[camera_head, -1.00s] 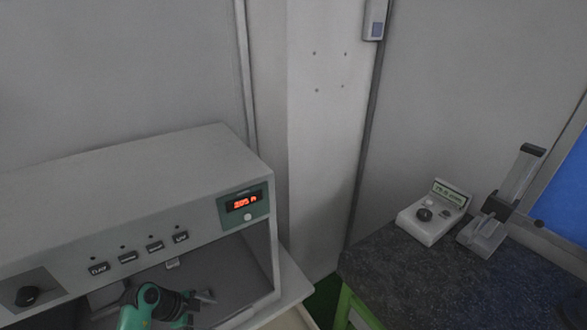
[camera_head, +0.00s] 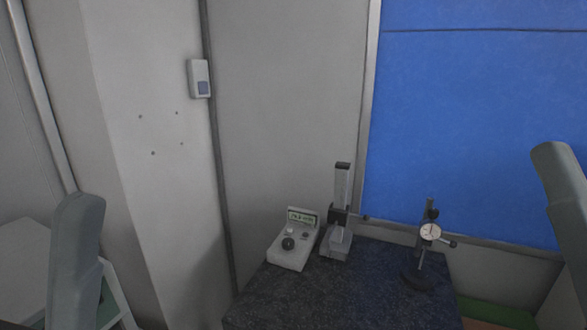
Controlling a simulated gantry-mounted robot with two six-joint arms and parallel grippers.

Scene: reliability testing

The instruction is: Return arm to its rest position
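Neither of my grippers shows in the head view. A smooth grey rounded link of my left arm (camera_head: 76,262) stands upright at the lower left. A similar grey link of my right arm (camera_head: 564,190) stands at the right edge. The rest of both arms is out of the picture, so I cannot tell what the grippers hold.
A dark speckled bench (camera_head: 310,300) holds a white instrument with a display (camera_head: 293,246), a metal stand (camera_head: 339,225) and a dial gauge on a stand (camera_head: 428,240). A blue panel (camera_head: 465,120) is behind. A small wall box (camera_head: 199,78) hangs at centre left.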

